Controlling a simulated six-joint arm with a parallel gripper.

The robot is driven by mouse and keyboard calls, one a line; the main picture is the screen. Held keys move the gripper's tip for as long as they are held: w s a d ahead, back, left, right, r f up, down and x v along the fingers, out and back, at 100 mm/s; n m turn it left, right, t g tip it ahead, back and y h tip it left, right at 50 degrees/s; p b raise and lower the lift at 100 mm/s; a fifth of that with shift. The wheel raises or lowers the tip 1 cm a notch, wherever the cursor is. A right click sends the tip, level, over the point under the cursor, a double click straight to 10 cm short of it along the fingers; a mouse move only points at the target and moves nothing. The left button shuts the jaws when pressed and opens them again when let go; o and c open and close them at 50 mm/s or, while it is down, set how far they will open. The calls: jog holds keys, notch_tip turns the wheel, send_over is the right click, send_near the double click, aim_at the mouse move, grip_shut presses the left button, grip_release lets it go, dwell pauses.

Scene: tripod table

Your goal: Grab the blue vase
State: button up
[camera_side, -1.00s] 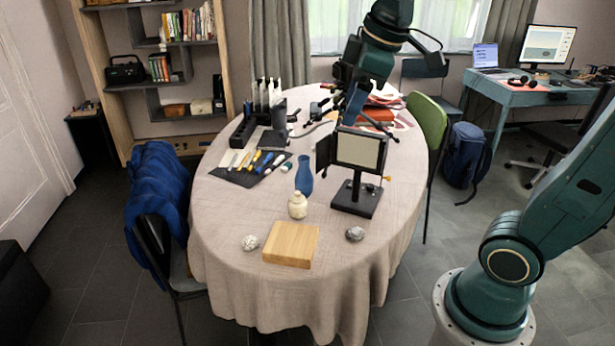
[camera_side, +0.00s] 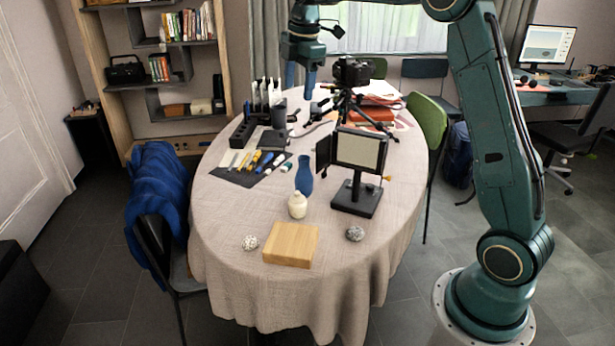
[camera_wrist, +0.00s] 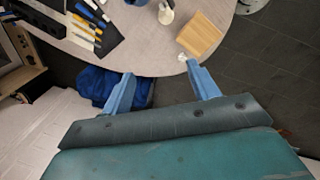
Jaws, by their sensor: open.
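The blue vase (camera_side: 304,175) stands upright on the round table, just behind a small cream bottle (camera_side: 297,205) and left of a lamp panel on a stand (camera_side: 360,150). In the wrist view a bit of blue, likely the vase (camera_wrist: 137,2), is cut off by the top edge. My gripper (camera_side: 301,86) is raised over the far part of the table, well above and behind the vase. Its blue fingers are spread and empty, and they also show in the wrist view (camera_wrist: 160,72).
A camera on a tripod (camera_side: 352,78) stands right of my gripper. An organiser (camera_side: 262,115) and a dark mat with pens (camera_side: 250,167) lie left of the vase. A wooden block (camera_side: 291,244) and two stones lie in front. A blue-draped chair (camera_side: 160,200) stands left.

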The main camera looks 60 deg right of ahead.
jog(key=w+d+f+n+g, duration=0.1)
jog(key=w+d+f+n, duration=0.3)
jog(key=d+f, duration=0.2)
jog(key=w+d+f+n+g, duration=0.1)
jog(key=w+d+f+n, duration=0.3)
jog(key=d+f, duration=0.3)
notch_tip(320, 180, down, 3)
jog(key=shift+f+y, duration=0.1)
jog(key=shift+y, duration=0.2)
send_near(304, 177)
jog(key=shift+w+d, duration=0.65)
jog(key=shift+d, duration=0.3)
jog(key=shift+f, duration=0.1)
jog(key=shift+f, duration=2.5)
jog(key=shift+c, duration=0.4)
grip_shut()
